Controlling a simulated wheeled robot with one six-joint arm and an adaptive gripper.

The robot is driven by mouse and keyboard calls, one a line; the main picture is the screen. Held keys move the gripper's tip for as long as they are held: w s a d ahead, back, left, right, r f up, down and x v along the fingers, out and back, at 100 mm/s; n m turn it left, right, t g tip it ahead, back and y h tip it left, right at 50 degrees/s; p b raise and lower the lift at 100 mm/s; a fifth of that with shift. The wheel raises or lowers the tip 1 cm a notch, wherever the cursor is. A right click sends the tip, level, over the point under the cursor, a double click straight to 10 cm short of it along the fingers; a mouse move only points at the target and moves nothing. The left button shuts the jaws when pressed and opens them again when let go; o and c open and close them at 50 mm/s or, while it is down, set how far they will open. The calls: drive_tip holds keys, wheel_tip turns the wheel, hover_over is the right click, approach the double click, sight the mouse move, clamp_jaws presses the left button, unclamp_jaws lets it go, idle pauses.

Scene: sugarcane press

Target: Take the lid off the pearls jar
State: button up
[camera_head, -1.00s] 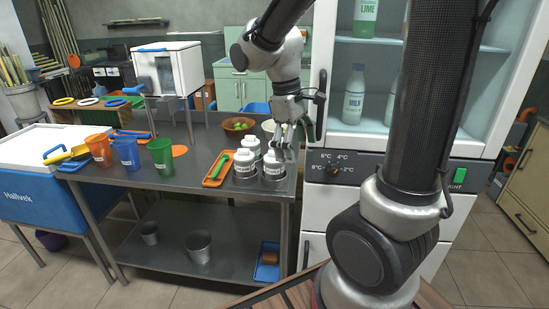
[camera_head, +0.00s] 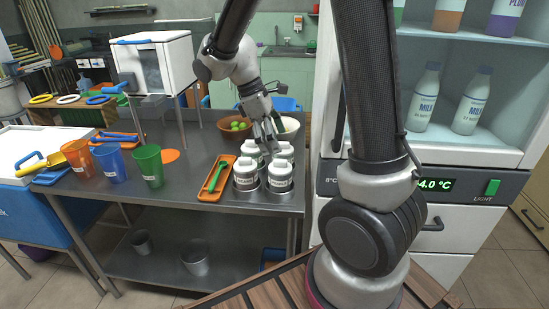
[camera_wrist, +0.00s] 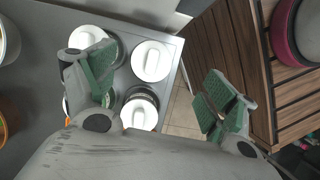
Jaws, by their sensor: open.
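Several white jars with white lids stand close together in metal holders at the right end of the steel table. Two are in front, the left one (camera_head: 246,173) and the right one (camera_head: 280,176). Others stand behind. Their labels are too small to read, so I cannot tell which is the pearls jar. My gripper (camera_head: 265,136) is open and empty above the back jars, pointing down. In the wrist view my gripper (camera_wrist: 160,90) has its green-padded fingers spread. Lids with raised bars, one at the upper right (camera_wrist: 151,61) and one lower (camera_wrist: 139,114), show between the fingers. All visible lids are on.
An orange tray (camera_head: 204,194) with a green-handled tool lies left of the jars. A bowl of limes (camera_head: 222,127) and another bowl (camera_head: 291,130) stand behind. Coloured cups, including a green one (camera_head: 148,166), are further left. A white fridge (camera_head: 465,150) stands close on the right.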

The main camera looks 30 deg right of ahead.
sight(280, 160)
drive_tip(key=shift+w+d+f, duration=0.2)
drive_tip(key=shift+w+f, duration=0.35)
drive_tip(key=shift+f, duration=0.15)
drive_tip(key=x, duration=0.6)
drive_tip(key=shift+s+f, duration=0.1)
drive_tip(key=shift+f, duration=0.25)
drive_tip(key=shift+c, duration=0.2)
drive_tip(key=c, duration=0.8)
